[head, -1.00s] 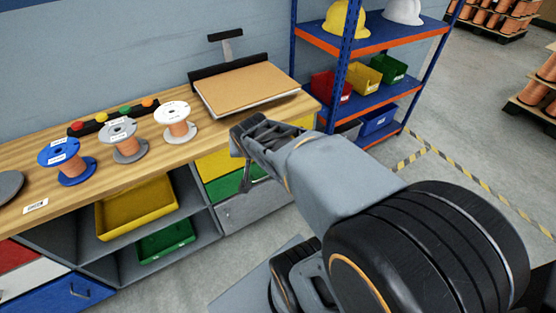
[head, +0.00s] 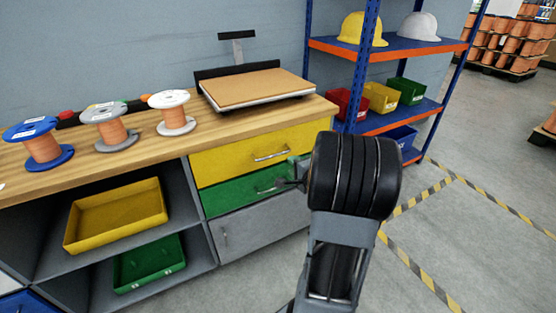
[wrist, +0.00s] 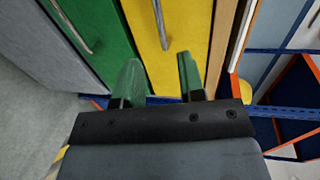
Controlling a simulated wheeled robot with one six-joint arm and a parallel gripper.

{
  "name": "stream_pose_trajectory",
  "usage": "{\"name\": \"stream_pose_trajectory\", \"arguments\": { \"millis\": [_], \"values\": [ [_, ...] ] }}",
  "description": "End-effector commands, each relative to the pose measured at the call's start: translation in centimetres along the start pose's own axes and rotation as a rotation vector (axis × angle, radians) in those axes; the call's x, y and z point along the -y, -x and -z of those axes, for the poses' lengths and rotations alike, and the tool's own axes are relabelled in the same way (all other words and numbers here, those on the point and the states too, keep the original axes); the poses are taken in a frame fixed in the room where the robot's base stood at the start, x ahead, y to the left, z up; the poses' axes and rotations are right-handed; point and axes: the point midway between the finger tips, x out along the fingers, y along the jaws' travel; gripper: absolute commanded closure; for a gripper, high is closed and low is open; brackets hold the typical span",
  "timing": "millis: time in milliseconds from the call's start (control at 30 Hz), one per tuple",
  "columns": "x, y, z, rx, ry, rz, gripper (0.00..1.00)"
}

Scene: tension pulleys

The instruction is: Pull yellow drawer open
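The yellow drawer (head: 225,160) is the top one in the bench's right-hand stack, and its front looks flush and shut. Its silver bar handle (head: 270,155) shows clear in the head view. In the wrist view the yellow drawer front (wrist: 150,78) lies ahead, with its handle (wrist: 160,22) running away near the top, in line with the finger gap. My gripper (wrist: 159,60) is open and empty, its two fingers apart below the handle in that picture. In the head view my wrist hides most of the gripper, beside the drawers' right end.
A green drawer (head: 235,192) with a handle and a grey door (head: 245,228) are below. The bench top (head: 130,146) carries spools and a brown board (head: 258,86). A blue shelf rack (head: 362,75) stands close on the right. The floor (head: 425,235) in front is clear.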

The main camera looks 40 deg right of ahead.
Motion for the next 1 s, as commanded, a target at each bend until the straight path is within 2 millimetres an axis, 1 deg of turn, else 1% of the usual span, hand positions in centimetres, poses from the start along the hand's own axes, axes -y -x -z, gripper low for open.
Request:
{"name": "stream_pose_trajectory", "arguments": {
  "millis": [33, 200, 400, 500, 700, 1000],
  "values": [
    [-0.3, -1.1, -0.1, 0.002, 0.001, 0.000, 0.64],
    [-0.4, -4.5, -0.1, 0.002, 0.002, -0.001, 0.64],
    [-0.3, -8.0, -0.1, 0.000, 0.002, 0.000, 0.64],
    [-0.2, -9.3, -0.1, 0.000, 0.003, 0.000, 0.64],
    [-0.1, -11.0, 0.0, -0.001, 0.002, -0.001, 0.64],
    [0.1, -11.5, 0.0, -0.002, 0.002, -0.001, 0.64]
  ]
}}
